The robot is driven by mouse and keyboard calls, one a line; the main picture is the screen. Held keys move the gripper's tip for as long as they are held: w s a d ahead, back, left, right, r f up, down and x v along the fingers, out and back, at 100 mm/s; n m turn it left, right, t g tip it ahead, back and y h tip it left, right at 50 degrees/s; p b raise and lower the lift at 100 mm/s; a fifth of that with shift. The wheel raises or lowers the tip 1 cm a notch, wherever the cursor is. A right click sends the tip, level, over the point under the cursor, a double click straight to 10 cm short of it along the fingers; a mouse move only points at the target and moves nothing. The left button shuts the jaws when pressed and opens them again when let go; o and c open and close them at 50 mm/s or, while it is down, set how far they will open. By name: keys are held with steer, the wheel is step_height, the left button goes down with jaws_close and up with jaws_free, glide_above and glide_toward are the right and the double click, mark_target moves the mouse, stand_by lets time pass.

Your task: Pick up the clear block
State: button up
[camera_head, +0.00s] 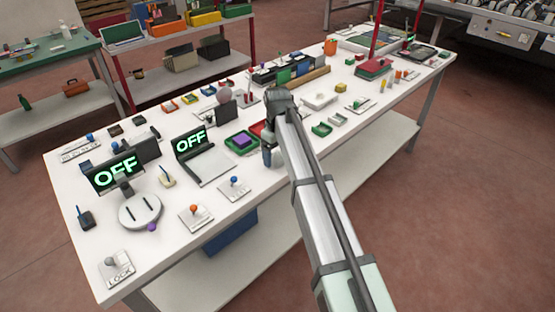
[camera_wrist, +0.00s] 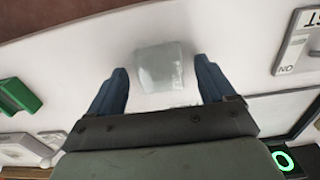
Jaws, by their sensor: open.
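The clear block (camera_wrist: 160,66) is a pale, greyish see-through cube on the white table, seen in the wrist view. My gripper (camera_wrist: 161,80) is open, with its blue fingers on either side of the block and a gap showing on both sides. The block lies partly ahead of the fingertips. In the head view my gripper (camera_head: 268,157) points down over the front middle of the table (camera_head: 110,268), and I cannot make out the block there.
In the wrist view a green tray (camera_wrist: 20,95) lies to the left and a white labelled plate (camera_wrist: 298,45) to the right.

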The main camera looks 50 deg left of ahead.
steer(key=c, duration=1.2)
